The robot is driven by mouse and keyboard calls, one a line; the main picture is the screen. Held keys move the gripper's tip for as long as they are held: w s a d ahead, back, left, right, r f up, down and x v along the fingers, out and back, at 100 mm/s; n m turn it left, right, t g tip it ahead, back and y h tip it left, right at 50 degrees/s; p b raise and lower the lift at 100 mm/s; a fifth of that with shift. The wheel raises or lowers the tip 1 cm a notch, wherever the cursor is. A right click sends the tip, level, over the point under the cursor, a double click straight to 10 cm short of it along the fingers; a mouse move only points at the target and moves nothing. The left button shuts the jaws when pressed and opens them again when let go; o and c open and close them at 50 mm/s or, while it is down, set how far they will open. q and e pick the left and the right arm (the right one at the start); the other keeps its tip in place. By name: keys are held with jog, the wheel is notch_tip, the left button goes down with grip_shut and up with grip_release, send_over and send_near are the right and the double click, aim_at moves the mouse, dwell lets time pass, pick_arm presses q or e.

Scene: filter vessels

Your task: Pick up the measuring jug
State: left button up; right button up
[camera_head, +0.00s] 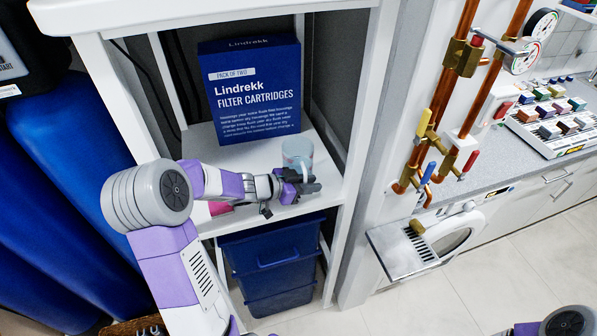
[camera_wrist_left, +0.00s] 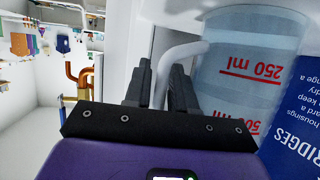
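The measuring jug (camera_head: 297,150) is pale, translucent and bluish, and stands on the shelf in front of the cartridge box in the head view. In the left wrist view the jug (camera_wrist_left: 238,75) shows red marks, "250 ml" among them, and a pale handle (camera_wrist_left: 163,75). My left gripper (camera_head: 312,181) is at the jug's near side. In the left wrist view the fingers of my left gripper (camera_wrist_left: 161,80) are close together, one on each side of the handle. Whether they press on it I cannot tell. My right gripper is not in view.
A blue Lindrekk filter cartridge box (camera_head: 252,92) stands behind the jug on the white shelf (camera_head: 335,172). A shelf post is close on the right. A blue bin (camera_head: 272,262) is below. Copper pipes (camera_head: 447,95) with coloured valve handles are further right. A pink item (camera_head: 220,208) lies beside my left forearm.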

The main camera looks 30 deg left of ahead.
pick_arm(q)
jog(key=shift+w, duration=0.1)
jog(key=shift+c, duration=0.5)
grip_shut()
jog(key=shift+r, duration=0.15)
